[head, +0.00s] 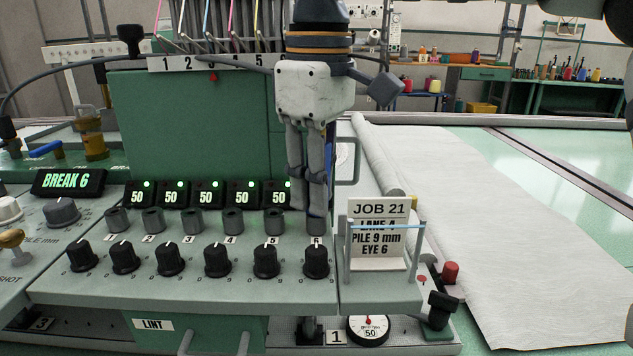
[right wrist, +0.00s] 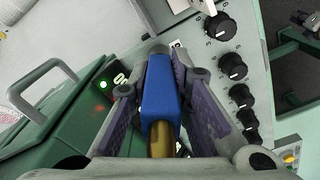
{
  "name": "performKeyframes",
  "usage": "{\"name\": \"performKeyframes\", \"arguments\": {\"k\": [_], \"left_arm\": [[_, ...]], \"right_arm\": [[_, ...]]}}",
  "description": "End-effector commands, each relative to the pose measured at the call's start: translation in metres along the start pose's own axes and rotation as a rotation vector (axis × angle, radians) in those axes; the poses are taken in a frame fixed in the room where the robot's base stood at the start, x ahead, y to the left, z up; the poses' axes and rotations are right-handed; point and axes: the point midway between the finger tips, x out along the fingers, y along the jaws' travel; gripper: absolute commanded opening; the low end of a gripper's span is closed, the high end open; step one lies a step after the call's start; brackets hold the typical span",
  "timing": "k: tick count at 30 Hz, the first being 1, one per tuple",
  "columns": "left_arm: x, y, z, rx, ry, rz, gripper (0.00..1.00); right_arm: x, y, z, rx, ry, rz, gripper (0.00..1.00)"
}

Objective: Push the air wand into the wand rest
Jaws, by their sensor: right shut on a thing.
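My right gripper (head: 312,205) points down over the right end of the control panel, above the rearmost knob row's last position. It is shut on the air wand (right wrist: 160,85), which has a blue body and a brass-coloured part (right wrist: 162,138) in the right wrist view. In the head view the fingers mostly hide the wand. The fingertips are close to a grey cup (head: 316,226) behind the knob marked 6. I cannot tell whether the wand touches anything below it. I cannot clearly make out the wand rest. My left gripper is not in view.
A JOB 21 card (head: 378,230) stands in a holder just right of my gripper. Black knobs (head: 265,260) line the panel front, with lit displays (head: 208,194) behind. A green housing (head: 195,125) stands at the back. White cloth (head: 470,220) lies to the right.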

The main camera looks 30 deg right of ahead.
Motion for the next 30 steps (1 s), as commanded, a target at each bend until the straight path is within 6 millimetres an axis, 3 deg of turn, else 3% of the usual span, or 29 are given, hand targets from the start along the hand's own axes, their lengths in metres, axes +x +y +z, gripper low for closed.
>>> {"name": "performKeyframes", "arguments": {"k": [1, 4, 30], "left_arm": [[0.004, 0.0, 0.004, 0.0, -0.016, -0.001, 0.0], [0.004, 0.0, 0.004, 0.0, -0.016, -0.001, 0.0], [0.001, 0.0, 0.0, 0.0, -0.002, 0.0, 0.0]], "right_arm": [[0.017, 0.002, 0.001, 0.0, -0.041, -0.011, 0.0], [0.014, 0.002, 0.001, 0.001, -0.041, -0.01, 0.0], [-0.03, 0.002, 0.001, 0.002, -0.016, 0.001, 0.0]]}}
